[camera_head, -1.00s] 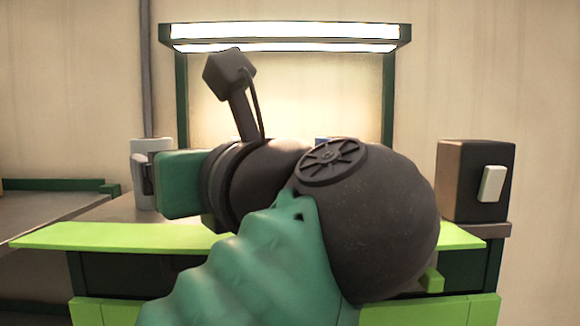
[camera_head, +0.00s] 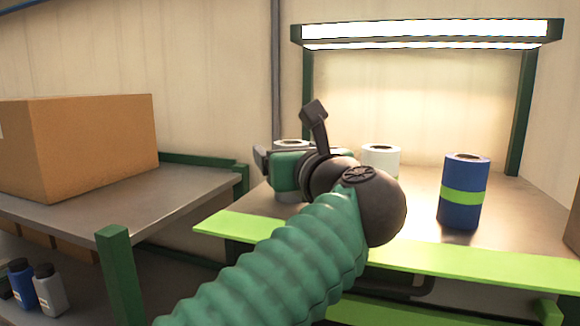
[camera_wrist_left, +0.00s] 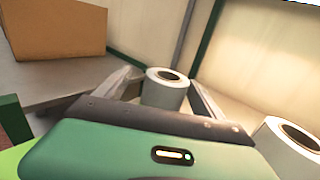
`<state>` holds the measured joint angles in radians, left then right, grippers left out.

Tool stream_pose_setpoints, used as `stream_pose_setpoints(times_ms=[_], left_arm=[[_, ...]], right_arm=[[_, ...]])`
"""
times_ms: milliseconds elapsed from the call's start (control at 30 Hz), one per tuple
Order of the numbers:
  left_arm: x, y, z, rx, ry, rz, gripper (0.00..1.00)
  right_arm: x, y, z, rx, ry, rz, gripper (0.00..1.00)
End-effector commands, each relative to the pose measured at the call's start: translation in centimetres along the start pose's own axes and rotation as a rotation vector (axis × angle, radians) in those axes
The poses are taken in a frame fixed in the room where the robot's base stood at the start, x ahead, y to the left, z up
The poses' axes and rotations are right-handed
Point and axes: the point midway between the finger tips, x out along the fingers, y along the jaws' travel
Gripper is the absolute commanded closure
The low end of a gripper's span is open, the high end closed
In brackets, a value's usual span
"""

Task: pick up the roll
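A pale roll (camera_head: 291,144) stands upright on the workbench (camera_head: 415,215), mostly hidden behind my left gripper (camera_head: 264,158) in the head view. In the left wrist view the roll (camera_wrist_left: 165,92) stands between the spread fingers of my left gripper (camera_wrist_left: 165,82). The fingers are open on either side of it, and its lower part is hidden by the gripper body. A second white roll (camera_head: 381,157) stands to the right, partly behind my arm. A blue roll (camera_head: 462,172) with a green band stands further right. My right gripper is not in view.
A cardboard box (camera_head: 80,145) stands on the grey side table (camera_head: 125,205) at left. Small bottles (camera_head: 48,290) sit on a lower shelf. A lamp (camera_head: 425,33) hangs over the workbench, which has a bright green front edge (camera_head: 480,262).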

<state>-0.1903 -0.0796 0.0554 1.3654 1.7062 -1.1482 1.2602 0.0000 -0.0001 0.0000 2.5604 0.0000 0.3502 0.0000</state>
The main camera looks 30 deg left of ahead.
Motion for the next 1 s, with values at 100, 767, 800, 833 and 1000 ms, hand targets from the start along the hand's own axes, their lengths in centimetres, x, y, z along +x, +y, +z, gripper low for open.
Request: stream_pose_setpoints(times_ms=[100, 767, 800, 833, 1000], left_arm=[[0.1, -0.2, -0.1, 0.002, 0.001, 0.0, 0.38], [0.1, -0.2, -0.1, 0.003, 0.004, 0.001, 0.9], [0.1, -0.2, -0.1, 0.003, 0.004, 0.001, 0.9], [0.1, -0.2, 0.0, 0.003, 0.004, 0.001, 0.9], [0.1, -0.2, 1.2, 0.001, 0.001, 0.001, 0.9]], right_arm=[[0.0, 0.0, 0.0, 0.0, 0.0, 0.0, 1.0], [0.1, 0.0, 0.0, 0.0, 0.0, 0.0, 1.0], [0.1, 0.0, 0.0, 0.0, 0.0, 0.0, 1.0], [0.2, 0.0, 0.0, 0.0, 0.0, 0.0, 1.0], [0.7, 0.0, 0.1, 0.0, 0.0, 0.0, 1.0]])
